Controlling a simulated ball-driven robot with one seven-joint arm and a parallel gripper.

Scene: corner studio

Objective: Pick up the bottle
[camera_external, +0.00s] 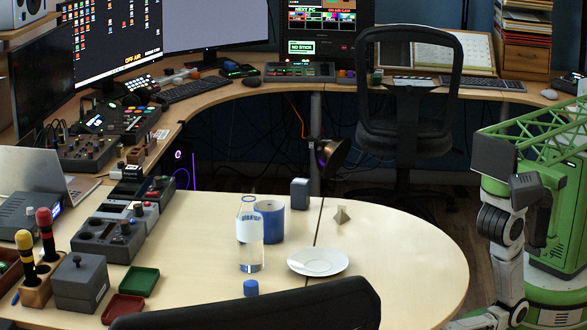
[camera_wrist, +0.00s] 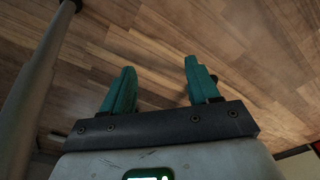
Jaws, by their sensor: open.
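The bottle does not show in the wrist view. In the external view my arm is at the right, clear of the table's rounded end, and the gripper itself is not clearly visible there.
A blue cap-like object (camera_external: 251,288) lies in front of the bottle. A small grey box (camera_external: 299,194) and a small pyramid (camera_external: 342,216) stand behind the saucer. A dark chair back (camera_external: 260,310) is at the near edge. The table's right part is clear.

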